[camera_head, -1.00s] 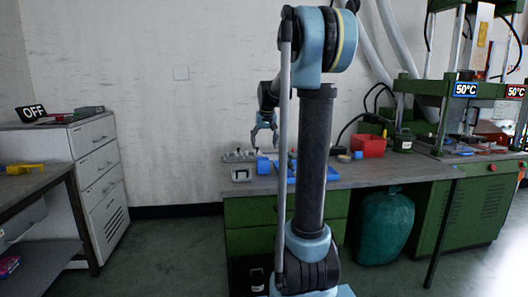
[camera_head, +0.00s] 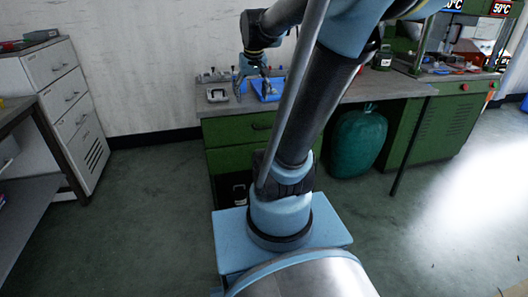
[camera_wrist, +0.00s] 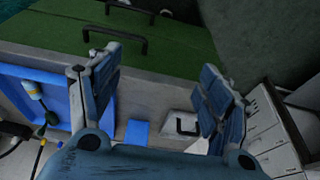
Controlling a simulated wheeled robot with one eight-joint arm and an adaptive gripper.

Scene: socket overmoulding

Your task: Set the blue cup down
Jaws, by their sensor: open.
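The blue cup (camera_wrist: 137,132) is a small plain blue shape on the grey bench top, beside the blue tray (camera_wrist: 76,105). In the head view the cup (camera_head: 241,87) is small and partly crowded by my arm's end, left of the tray (camera_head: 262,95). My gripper (camera_wrist: 160,65) is open, its two blue padded fingers wide apart with nothing between their tips. In the head view my gripper (camera_head: 254,78) hangs close over the cup and tray. Whether a finger touches the cup cannot be told.
A grey metal block (camera_head: 217,94) sits left of the cup. The tray holds a bottle-like tool (camera_wrist: 33,90). Green drawers (camera_head: 237,130) are below the bench. A green bag (camera_head: 357,140) and a press stand at the right.

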